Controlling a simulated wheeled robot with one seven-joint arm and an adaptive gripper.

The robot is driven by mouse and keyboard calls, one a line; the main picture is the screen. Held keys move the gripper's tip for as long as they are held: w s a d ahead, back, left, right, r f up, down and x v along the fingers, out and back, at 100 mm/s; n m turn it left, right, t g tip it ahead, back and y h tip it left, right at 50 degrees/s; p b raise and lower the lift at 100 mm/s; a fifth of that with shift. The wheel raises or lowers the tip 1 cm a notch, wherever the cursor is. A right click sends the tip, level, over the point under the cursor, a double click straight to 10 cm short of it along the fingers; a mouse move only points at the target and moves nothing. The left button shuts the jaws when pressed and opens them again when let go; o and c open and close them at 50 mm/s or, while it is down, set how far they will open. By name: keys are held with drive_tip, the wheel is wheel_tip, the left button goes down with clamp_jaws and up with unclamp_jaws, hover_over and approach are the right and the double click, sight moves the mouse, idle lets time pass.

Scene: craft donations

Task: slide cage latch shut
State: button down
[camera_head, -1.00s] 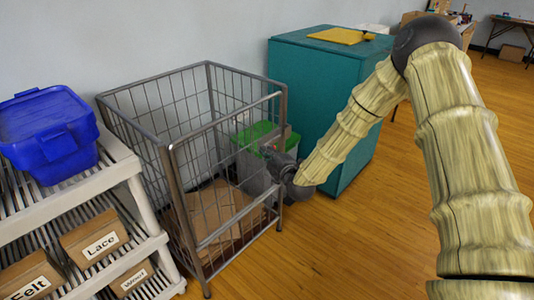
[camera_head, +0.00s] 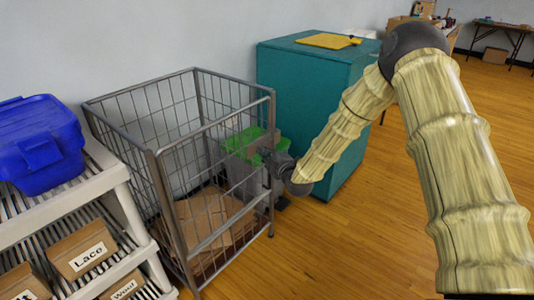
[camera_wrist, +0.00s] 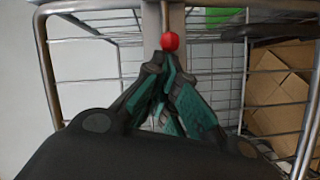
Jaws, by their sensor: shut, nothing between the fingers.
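The grey wire cage (camera_head: 158,175) stands on the floor left of centre in the head view. In the wrist view, the fingers of my gripper (camera_wrist: 165,78) are closed together and empty. A small round red knob (camera_wrist: 170,41), seemingly the latch's handle, shows just beyond the fingertips, in front of an upright post (camera_wrist: 158,18). I cannot tell whether the fingertips touch it. The latch's bolt is not distinguishable, and my gripper hides the knob in the head view.
Flattened cardboard (camera_head: 205,222) lies inside the cage. A green-lidded grey bin (camera_head: 245,140) and a teal cabinet (camera_head: 318,95) stand behind. A white slatted shelf (camera_head: 125,195) with a blue tub (camera_head: 40,150) is close at left. Wooden floor is open at right.

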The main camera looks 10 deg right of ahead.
drive_tip(key=shift+d, duration=0.1)
drive_tip(key=s+r+p, duration=0.1)
drive_tip(key=s+r, duration=0.1)
drive_tip(key=s, duration=0.9)
drive_tip(key=shift+s+a+p, duration=0.2)
drive_tip(key=shift+a+p, duration=0.1)
drive_tip(key=shift+p, duration=0.1)
